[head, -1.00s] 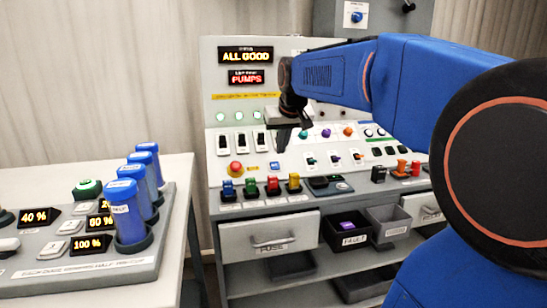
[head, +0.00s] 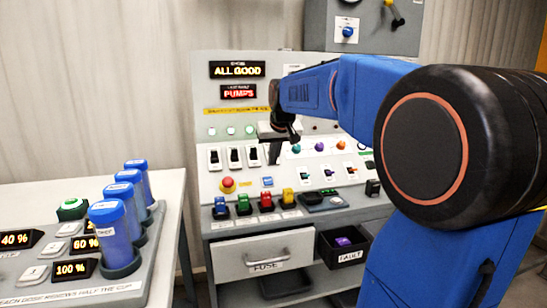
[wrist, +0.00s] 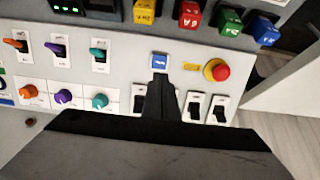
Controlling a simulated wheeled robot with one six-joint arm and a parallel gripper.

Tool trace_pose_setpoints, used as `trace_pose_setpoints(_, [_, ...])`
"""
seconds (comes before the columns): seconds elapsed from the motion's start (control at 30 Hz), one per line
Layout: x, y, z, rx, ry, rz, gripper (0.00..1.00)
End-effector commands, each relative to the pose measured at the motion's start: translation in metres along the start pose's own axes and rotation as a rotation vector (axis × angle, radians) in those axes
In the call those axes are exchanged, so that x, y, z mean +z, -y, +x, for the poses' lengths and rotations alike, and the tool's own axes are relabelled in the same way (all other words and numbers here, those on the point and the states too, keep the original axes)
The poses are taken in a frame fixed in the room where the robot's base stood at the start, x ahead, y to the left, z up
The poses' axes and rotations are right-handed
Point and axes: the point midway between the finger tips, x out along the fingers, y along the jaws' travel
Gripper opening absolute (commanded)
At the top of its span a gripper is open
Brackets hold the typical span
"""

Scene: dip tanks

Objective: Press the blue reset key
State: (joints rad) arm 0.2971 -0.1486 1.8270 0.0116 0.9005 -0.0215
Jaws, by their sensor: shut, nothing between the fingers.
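The blue reset key (head: 267,182) is a small square on the sloped panel, right of the red mushroom button (head: 228,184). In the wrist view the key (wrist: 159,60) lies just beyond my fingertips, its face mostly clear. My gripper (head: 273,161) is shut and empty, pointing down at the panel. In the wrist view its closed fingertips (wrist: 160,79) end just short of the key. I cannot tell how high they are above the panel.
Black rocker switches (head: 234,156) sit above the key, and toggles (head: 305,174) stand to its right. Coloured blocks (head: 244,203) line the panel's front edge. Blue-capped tubes (head: 122,185) stand on a side table at left. A grey drawer (head: 262,254) is below.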

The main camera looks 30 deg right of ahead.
Motion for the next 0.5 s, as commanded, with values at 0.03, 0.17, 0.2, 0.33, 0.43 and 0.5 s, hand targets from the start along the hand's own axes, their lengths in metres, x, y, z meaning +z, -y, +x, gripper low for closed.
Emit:
trace_pose_setpoints(0.03, [0.001, 0.0, 0.01, 0.0, 0.004, 0.0, 0.0])
trace_pose_setpoints(0.17, [0.001, 0.0, 0.033, 0.0, 0.004, 0.0, 0.0])
trace_pose_setpoints(0.2, [0.001, 0.0, 0.04, 0.0, 0.003, 0.0, 0.0])
trace_pose_setpoints(0.33, [0.001, 0.0, 0.063, 0.0, 0.004, 0.0, 0.0])
trace_pose_setpoints(0.43, [0.0, 0.0, 0.078, 0.0, 0.003, 0.0, 0.0])
trace_pose_setpoints(0.5, [-0.002, 0.0, 0.087, 0.0, 0.002, 0.0, 0.0])
